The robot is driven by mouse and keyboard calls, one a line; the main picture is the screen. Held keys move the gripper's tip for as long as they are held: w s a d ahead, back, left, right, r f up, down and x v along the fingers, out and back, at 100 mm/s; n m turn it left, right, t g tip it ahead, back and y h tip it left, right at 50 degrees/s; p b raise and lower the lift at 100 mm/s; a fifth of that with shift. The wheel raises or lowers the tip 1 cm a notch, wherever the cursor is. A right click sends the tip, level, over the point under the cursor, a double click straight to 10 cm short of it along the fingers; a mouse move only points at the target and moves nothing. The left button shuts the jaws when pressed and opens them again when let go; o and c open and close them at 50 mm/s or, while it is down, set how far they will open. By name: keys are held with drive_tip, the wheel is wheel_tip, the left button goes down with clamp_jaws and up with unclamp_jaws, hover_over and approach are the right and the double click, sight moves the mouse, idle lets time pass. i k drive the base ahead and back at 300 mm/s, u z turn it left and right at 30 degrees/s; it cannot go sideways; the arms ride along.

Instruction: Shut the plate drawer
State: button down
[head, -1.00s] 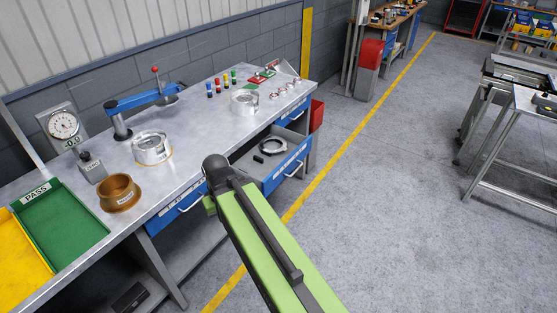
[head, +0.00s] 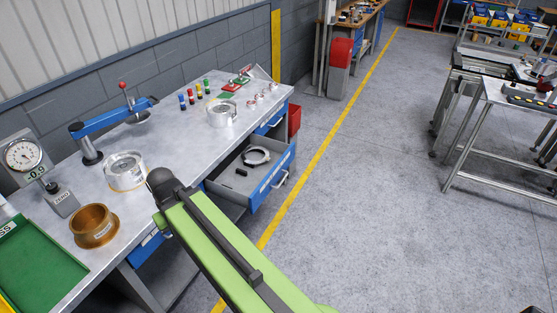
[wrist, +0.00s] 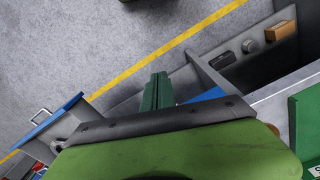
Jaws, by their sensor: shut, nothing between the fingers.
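The plate drawer (head: 271,187) stands pulled out from under the bench in the head view, with a blue front and a pale handle. In the head view my arm hides the gripper.
The steel bench top (head: 165,133) carries a brass cup (head: 93,226), a dial gauge (head: 25,155), clear-topped round parts and a green tray (head: 40,270). A red bin (head: 294,120) is beyond the drawer. A lower shelf holds small items.

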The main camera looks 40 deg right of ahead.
sight(246, 186)
drive_tip(key=i, duration=1.1)
drive_tip(key=u, duration=0.05)
